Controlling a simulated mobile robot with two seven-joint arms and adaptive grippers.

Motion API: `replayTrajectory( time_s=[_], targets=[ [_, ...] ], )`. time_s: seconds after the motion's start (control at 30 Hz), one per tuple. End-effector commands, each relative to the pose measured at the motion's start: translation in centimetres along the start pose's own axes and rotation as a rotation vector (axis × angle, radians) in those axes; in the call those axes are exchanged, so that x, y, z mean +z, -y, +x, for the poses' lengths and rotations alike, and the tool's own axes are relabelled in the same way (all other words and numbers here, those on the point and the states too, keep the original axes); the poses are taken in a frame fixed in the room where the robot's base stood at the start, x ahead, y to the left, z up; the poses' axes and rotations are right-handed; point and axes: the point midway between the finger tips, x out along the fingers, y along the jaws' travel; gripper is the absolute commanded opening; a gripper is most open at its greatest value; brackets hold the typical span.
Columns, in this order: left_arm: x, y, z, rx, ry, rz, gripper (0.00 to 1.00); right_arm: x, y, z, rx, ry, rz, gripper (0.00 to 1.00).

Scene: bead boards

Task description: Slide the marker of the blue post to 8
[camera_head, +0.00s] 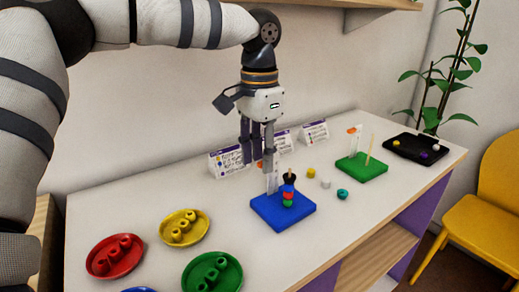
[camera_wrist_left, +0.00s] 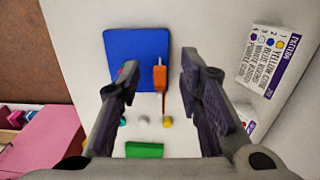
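The blue board (camera_head: 268,213) stands on the table with a thin pale scale post (camera_head: 272,182) and a peg of stacked beads (camera_head: 288,196). The post's orange marker (camera_head: 259,164) shows near my left gripper's fingertips. My left gripper (camera_head: 257,164) points down at the post's upper part, its fingers apart. In the left wrist view, the orange marker (camera_wrist_left: 159,78) lies between the open fingers of the gripper (camera_wrist_left: 158,64), with gaps on both sides. The blue board (camera_wrist_left: 136,46) shows beyond. The scale's numbers are not readable. My right gripper is not in view.
Loose beads (camera_head: 326,183) lie right of the blue board. The green board (camera_head: 372,168) with its own post and a black tray (camera_head: 405,153) stand farther right. Red (camera_head: 98,268), yellow (camera_head: 170,240) and green (camera_head: 232,280) dishes are at front left. Pattern cards (camera_head: 315,133) stand behind.

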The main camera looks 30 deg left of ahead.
Motion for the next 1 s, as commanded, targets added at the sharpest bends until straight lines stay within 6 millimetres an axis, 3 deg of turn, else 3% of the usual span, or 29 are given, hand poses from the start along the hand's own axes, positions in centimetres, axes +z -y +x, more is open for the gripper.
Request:
replayTrajectory(
  time_s=[0.03, 0.1, 0.13, 0.83, 0.87, 0.93, 1.0],
  targets=[
    [0.0, 0.0, -0.02, 0.0, 0.0, 0.0, 0.18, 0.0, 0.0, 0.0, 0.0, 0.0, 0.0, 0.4],
    [0.0, 0.0, -0.02, 0.0, 0.0, 0.0, 0.02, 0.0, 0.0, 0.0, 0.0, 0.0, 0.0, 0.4],
    [0.0, 0.0, -0.02, 0.0, 0.0, 0.0, 0.0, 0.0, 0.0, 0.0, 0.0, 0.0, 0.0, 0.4],
    [0.01, 0.01, 0.86, -0.001, 0.0, 0.001, 0.0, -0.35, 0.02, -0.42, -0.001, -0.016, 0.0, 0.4],
    [0.01, 0.01, 0.87, -0.001, 0.0, 0.001, 0.17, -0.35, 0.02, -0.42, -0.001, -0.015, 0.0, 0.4],
    [0.0, 0.01, 0.87, 0.0, 0.0, 0.001, 0.32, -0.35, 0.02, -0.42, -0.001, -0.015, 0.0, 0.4],
    [0.0, 0.01, 0.86, 0.0, 0.0, 0.001, 0.33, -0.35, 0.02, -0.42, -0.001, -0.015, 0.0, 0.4]
  ],
)
